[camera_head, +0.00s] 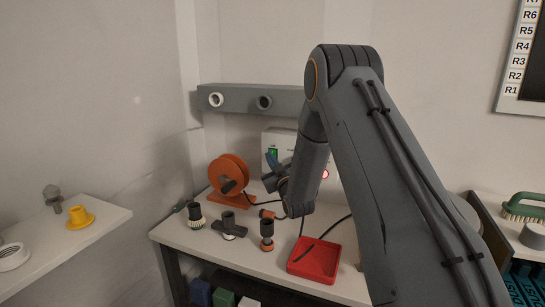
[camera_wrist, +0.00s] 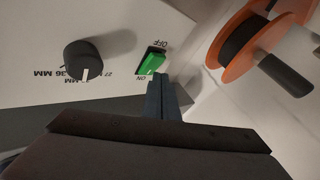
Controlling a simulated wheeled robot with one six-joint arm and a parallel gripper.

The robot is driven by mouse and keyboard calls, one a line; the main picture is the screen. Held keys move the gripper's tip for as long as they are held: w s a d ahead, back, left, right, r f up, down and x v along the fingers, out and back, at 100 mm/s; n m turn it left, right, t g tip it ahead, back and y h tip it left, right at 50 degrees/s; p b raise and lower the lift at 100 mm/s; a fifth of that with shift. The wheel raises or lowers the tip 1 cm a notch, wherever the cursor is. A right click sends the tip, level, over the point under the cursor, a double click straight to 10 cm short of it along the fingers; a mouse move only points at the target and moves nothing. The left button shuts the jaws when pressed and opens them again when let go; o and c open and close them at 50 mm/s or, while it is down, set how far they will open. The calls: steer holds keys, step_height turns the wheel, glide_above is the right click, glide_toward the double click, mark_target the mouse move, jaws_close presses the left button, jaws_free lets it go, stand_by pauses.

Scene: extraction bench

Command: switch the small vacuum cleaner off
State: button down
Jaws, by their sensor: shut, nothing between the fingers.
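The small vacuum cleaner (camera_head: 283,135) is a pale box at the back of the bench, partly hidden by my arm. Its green switch (camera_head: 272,153) is on the front face. In the wrist view the picture is upside down; the green rocker switch (camera_wrist: 152,62) has OFF printed above it and ON below it. My gripper (camera_head: 271,165) is shut and empty, with its tips at the switch. In the wrist view its tips (camera_wrist: 158,82) are close to the ON end; I cannot tell if they touch. A black dial (camera_wrist: 84,60) sits beside the switch.
An orange reel (camera_head: 231,172) stands left of the vacuum. Several dark fittings, including one with an orange band (camera_head: 267,232), stand in front. A red tray (camera_head: 315,262) lies at the front right. A grey bar with round ports (camera_head: 240,99) runs above the bench.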

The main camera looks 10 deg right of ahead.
steer(key=shift+s+a+f, duration=0.1)
steer(key=s+a, duration=0.1)
steer(key=s+a+p, duration=0.1)
steer(key=s+p, duration=0.1)
steer(key=s, duration=0.1)
steer(key=shift+a+r, duration=0.3)
steer(key=shift+a, duration=0.1)
stand_by(0.7)
steer(key=s+f+m+g+h, duration=0.1)
steer(key=s+g, duration=0.9)
steer(key=s, duration=1.3)
steer(key=s+f+m+g+h, duration=0.1)
steer(key=s+f+m+g, duration=0.3)
steer(key=s+g, duration=0.6)
steer(key=s+f, duration=0.2)
steer(key=s, duration=1.1)
steer(key=shift+s, duration=0.3)
